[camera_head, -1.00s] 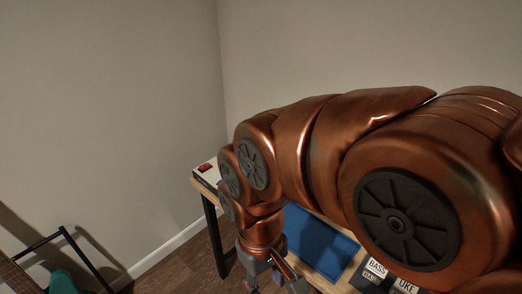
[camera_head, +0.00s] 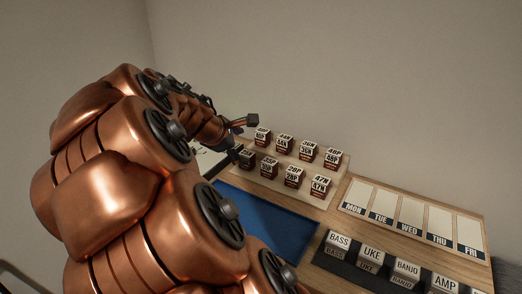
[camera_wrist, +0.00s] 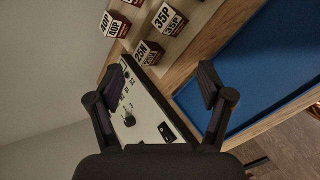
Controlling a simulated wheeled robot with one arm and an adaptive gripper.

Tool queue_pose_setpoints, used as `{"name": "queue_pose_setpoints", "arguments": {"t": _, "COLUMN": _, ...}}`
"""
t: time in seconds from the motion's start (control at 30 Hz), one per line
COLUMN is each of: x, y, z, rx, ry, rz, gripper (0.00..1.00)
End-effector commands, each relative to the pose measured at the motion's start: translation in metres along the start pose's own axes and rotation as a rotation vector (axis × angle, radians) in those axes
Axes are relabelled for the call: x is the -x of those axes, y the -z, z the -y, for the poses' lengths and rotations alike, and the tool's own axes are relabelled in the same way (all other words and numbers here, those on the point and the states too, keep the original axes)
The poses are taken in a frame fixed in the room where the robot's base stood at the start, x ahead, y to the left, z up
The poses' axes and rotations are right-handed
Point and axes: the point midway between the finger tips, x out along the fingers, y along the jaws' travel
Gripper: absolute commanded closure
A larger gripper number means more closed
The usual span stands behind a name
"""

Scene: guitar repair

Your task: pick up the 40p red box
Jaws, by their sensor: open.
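The 40P box (camera_wrist: 115,25), dark red with a white label top, is at the upper left of the wrist view. In the head view it appears to be the leftmost box of the back row (camera_head: 262,137), though its label is small there. My gripper (camera_wrist: 161,84) is open and empty, with its fingers apart in the wrist view. A white panel with small dark parts shows between and below them. The 40P box lies beyond the fingertips, up and to the left, untouched. In the head view my gripper (camera_head: 246,138) is beside the left end of the box rows.
Close neighbours are the 25N box (camera_wrist: 148,52) and the 35P box (camera_wrist: 170,18). A pale tray (camera_head: 345,176) carries two rows of similar boxes. A blue mat (camera_head: 262,222) lies in front; a weekday rack (camera_head: 410,222) and labelled blocks (camera_head: 370,256) are to the right.

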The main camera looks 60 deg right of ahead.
Motion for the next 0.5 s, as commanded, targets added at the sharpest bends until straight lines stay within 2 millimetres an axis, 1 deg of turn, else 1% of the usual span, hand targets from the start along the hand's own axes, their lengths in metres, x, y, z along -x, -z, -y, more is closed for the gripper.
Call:
{"name": "queue_pose_setpoints", "arguments": {"t": 0.03, "x": -0.027, "y": 0.001, "z": -0.009, "rx": 0.079, "ry": -0.033, "rz": 0.046, "gripper": 0.21}}
{"name": "queue_pose_setpoints", "arguments": {"t": 0.1, "x": -0.051, "y": 0.0, "z": -0.031, "rx": 0.213, "ry": -0.086, "rz": 0.1, "gripper": 0.21}}
{"name": "queue_pose_setpoints", "arguments": {"t": 0.17, "x": -0.073, "y": 0.0, "z": -0.046, "rx": 0.332, "ry": -0.117, "rz": 0.147, "gripper": 0.21}}
{"name": "queue_pose_setpoints", "arguments": {"t": 0.2, "x": -0.086, "y": 0.002, "z": -0.057, "rx": 0.413, "ry": -0.139, "rz": 0.175, "gripper": 0.21}}
{"name": "queue_pose_setpoints", "arguments": {"t": 0.27, "x": -0.105, "y": 0.005, "z": -0.07, "rx": 0.528, "ry": -0.164, "rz": 0.214, "gripper": 0.21}}
{"name": "queue_pose_setpoints", "arguments": {"t": 0.3, "x": -0.117, "y": 0.007, "z": -0.076, "rx": 0.599, "ry": -0.174, "rz": 0.237, "gripper": 0.21}}
{"name": "queue_pose_setpoints", "arguments": {"t": 0.4, "x": -0.142, "y": 0.016, "z": -0.09, "rx": 0.755, "ry": -0.199, "rz": 0.279, "gripper": 0.21}}
{"name": "queue_pose_setpoints", "arguments": {"t": 0.5, "x": -0.158, "y": 0.021, "z": -0.098, "rx": 0.861, "ry": -0.211, "rz": 0.308, "gripper": 0.21}}
